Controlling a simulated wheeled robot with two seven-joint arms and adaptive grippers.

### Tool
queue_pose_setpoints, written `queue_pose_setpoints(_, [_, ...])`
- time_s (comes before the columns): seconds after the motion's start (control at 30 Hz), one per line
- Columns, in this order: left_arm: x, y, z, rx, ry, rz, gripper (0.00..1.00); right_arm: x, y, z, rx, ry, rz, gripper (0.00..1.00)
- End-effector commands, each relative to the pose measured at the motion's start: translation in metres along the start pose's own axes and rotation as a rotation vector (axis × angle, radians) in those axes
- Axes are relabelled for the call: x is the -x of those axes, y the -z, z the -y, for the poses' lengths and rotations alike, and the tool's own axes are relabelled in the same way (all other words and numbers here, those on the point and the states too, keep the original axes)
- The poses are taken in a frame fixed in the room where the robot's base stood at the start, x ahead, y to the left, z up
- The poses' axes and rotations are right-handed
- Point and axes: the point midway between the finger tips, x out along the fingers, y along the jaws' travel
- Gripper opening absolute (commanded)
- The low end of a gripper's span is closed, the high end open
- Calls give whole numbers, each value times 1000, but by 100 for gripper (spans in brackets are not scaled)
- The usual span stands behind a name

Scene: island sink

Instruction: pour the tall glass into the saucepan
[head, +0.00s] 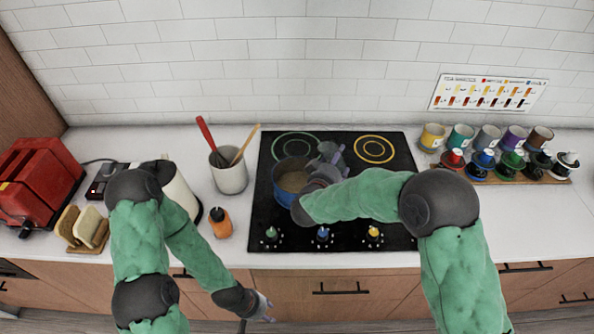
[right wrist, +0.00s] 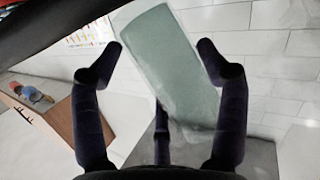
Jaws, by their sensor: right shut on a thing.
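The blue saucepan (head: 281,192) sits on the black cooktop, on the left side, with something brownish inside. My right gripper (head: 338,157) is just right of the saucepan, above the cooktop, and partly covers the saucepan's right side. In the right wrist view it is shut on the tall glass (right wrist: 175,75), a clear, greenish glass that looks tilted between the fingers. In the head view the glass is hard to make out against the gripper. My left gripper (head: 264,306) hangs low in front of the counter's front edge, away from both things; its opening is too small to read.
A red toaster (head: 40,180) is far left. Bare counter lies between.

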Motion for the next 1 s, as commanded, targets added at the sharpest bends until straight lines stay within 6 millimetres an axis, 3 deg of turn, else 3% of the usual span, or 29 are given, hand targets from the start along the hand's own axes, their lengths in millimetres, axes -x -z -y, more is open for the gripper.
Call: queue_pose_setpoints(1.0, [-22,1,8,0,0,0,40,4,-4,14,173,-70,-79,35])
